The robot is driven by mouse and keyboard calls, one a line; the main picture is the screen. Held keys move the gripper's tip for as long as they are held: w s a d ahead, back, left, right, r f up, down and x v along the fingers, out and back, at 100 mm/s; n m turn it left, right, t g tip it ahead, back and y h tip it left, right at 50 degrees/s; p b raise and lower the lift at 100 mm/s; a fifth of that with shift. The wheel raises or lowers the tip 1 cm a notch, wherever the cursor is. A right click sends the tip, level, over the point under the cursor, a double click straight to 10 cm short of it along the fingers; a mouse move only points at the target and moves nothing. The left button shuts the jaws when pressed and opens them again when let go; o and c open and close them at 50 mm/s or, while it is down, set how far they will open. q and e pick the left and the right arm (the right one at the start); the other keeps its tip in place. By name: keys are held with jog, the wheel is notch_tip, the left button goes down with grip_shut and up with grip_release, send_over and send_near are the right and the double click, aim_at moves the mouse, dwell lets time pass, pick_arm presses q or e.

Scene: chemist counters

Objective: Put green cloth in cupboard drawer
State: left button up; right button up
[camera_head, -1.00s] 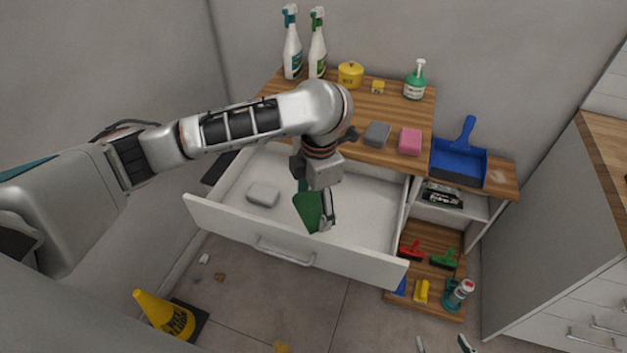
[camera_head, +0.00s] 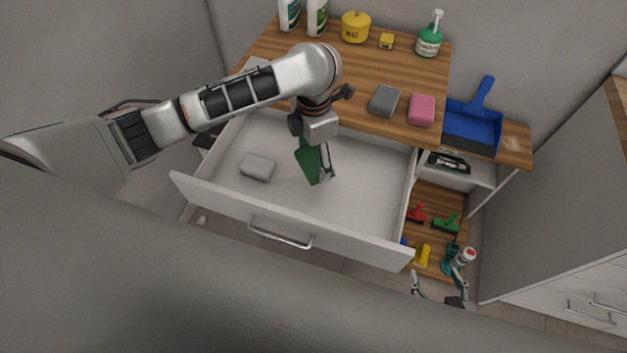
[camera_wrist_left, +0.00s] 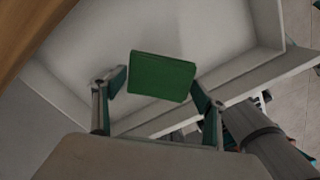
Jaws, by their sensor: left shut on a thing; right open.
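The green cloth (camera_head: 308,161) is a flat dark green piece held in my left gripper (camera_head: 322,176), over the inside of the open white cupboard drawer (camera_head: 355,236). In the left wrist view the green cloth (camera_wrist_left: 162,77) sits between the two fingers of my left gripper (camera_wrist_left: 160,88), with the white drawer interior (camera_wrist_left: 190,35) behind it. I cannot tell whether the cloth touches the drawer floor. My right gripper (camera_head: 440,283) is open and empty at the lower right, near the low shelf.
A grey-white block (camera_head: 258,166) lies in the drawer's left part. The wooden top (camera_head: 350,95) holds a grey sponge (camera_head: 384,100), a pink sponge (camera_head: 421,109), bottles and a blue dustpan (camera_head: 472,127). Brushes lie on the lower shelf (camera_head: 435,205). The drawer's right part is clear.

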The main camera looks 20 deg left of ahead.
aim_at(314, 192)
pick_arm(q)
notch_tip(314, 192, down, 13)
jog(key=shift+w+f, duration=0.1)
jog(key=shift+f, duration=0.1)
dwell(0.3)
jog(key=shift+f, duration=0.15)
jog(key=o, duration=1)
jog(key=shift+c, duration=0.2)
notch_tip(314, 192, up, 11)
jog(key=shift+r, duration=0.65)
